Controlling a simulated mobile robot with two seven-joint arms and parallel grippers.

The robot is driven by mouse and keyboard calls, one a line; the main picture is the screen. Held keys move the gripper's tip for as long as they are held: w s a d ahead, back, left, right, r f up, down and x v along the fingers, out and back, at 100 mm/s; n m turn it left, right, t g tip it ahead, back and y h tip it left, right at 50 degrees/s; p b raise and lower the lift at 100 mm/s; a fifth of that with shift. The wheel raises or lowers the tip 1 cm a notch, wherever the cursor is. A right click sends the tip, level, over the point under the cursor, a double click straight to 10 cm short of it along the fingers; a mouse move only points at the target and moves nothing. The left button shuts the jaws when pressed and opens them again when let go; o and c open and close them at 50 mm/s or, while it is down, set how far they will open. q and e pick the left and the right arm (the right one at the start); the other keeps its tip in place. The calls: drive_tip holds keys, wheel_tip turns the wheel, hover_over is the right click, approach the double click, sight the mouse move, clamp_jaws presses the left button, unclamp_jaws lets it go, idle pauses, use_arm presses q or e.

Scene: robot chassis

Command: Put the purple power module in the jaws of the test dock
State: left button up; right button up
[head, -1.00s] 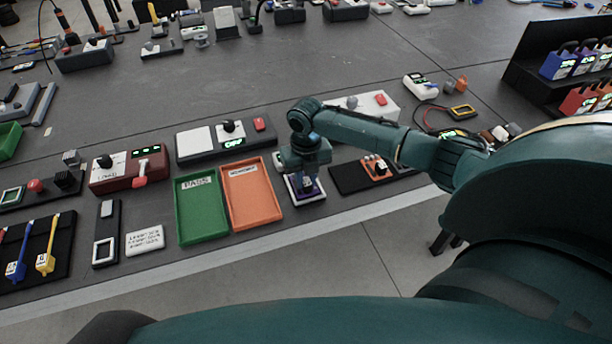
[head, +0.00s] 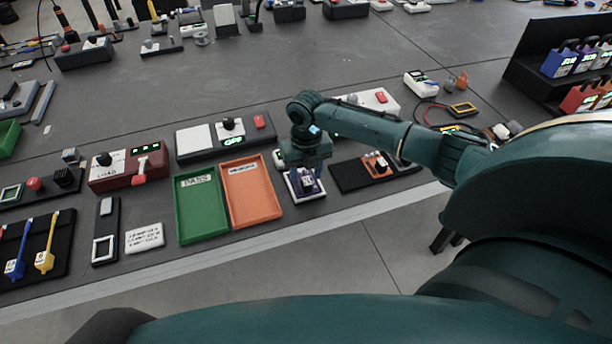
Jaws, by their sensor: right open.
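The purple power module (head: 306,187) stands in a white-rimmed holder (head: 292,197) near the front edge of the table, right of the orange tray. My right gripper (head: 305,178) is directly above and around the module's top, pointing down, with its jaws open. The gripper body hides part of the module, and I cannot tell whether the fingers touch it. I cannot tell for sure which fixture is the test dock; the white-rimmed holder under the module is one candidate. My left gripper is not in view.
A green tray (head: 202,235) and an orange tray (head: 252,222) lie just left of the gripper. A black base with an orange device (head: 376,164) lies to the right. The table middle is clear.

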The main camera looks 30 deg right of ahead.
sight(306, 179)
wheel_tip(306, 179, up, 12)
drive_tip(key=shift+f+b, duration=0.15)
drive_tip(key=shift+b, duration=0.15)
idle(0.3)
